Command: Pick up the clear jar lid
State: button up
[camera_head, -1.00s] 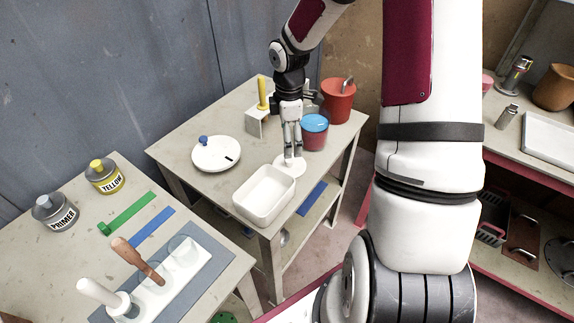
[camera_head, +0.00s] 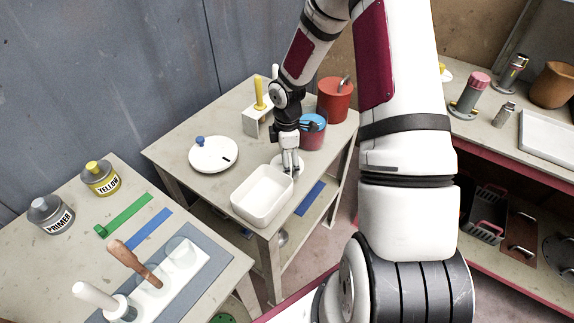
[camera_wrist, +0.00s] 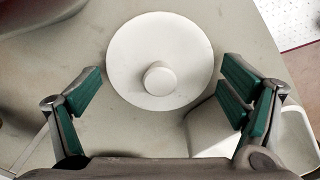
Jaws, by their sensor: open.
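A round white lid with a small round knob lies flat on the middle table; in the wrist view the lid (camera_wrist: 190,45) is seen from above, and it is partly hidden behind my fingers in the head view (camera_head: 299,161). It looks opaque white rather than clear. My gripper (camera_head: 291,172) is low over this lid. In the wrist view my gripper (camera_wrist: 161,78) is open, with one green-padded finger on each side of the lid and nothing held. The knob sits between the fingers, a little below the lid's centre.
A white tray (camera_head: 237,208) stands close in front of the lid. A blue-topped red jar (camera_head: 312,140) and a red bucket (camera_head: 335,103) stand behind. A white disc with a blue knob (camera_head: 220,160) lies left. Clear round pieces (camera_head: 183,249) lie on the left table.

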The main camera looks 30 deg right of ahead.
jog(key=c, duration=1.3)
jog(key=shift+s, duration=0.1)
jog(key=shift+c, duration=0.6)
